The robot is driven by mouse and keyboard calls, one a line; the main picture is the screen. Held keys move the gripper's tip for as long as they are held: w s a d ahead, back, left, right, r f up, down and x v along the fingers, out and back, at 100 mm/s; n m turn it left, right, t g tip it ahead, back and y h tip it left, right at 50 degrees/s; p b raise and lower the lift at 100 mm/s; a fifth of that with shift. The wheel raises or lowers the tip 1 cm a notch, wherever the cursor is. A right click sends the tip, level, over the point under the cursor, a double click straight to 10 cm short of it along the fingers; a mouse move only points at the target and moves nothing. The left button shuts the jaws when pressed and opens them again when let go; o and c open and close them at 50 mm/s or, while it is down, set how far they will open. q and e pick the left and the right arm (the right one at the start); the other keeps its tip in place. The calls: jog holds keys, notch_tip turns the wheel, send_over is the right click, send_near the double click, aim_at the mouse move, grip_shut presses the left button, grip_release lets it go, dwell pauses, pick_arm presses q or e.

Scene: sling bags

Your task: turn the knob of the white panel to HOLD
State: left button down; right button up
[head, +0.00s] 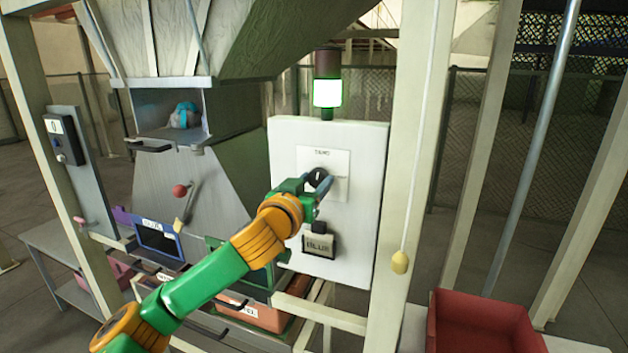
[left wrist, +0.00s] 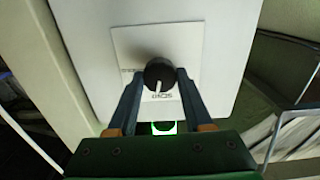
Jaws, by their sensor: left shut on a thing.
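The white panel (head: 360,230) stands at the middle with a pale plate (head: 338,160) on it. A round black knob (head: 318,176) sits on this plate and shows better in the left wrist view (left wrist: 158,72). My left gripper (left wrist: 158,80) has its two blue fingers on either side of the knob, shut on it; it also shows in the head view (head: 320,184). In the left wrist view the knob's white pointer line points down, toward a label by the lit lamp side. The label's letters are too blurred to read surely. My right gripper is not in view.
A lamp (head: 327,93) glowing white-green tops the panel. A cord with a yellow pull (head: 400,262) hangs at the right, before a post. A red bin (head: 480,325) stands lower right.

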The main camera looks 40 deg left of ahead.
pick_arm(q)
jog(key=m+p, duration=0.1)
jog(key=m, duration=0.3)
jog(key=shift+r+m+p, duration=0.1)
jog(key=shift+m+p, duration=0.2)
jog(key=m, duration=0.2)
jog(key=shift+m+p, duration=0.35)
jog(key=shift+m, duration=0.05)
jog(key=m, duration=0.3)
jog(key=shift+m, duration=2.4)
jog(key=shift+c, duration=2)
grip_release()
jog(key=shift+o, duration=0.5)
jog(key=shift+w, duration=0.1)
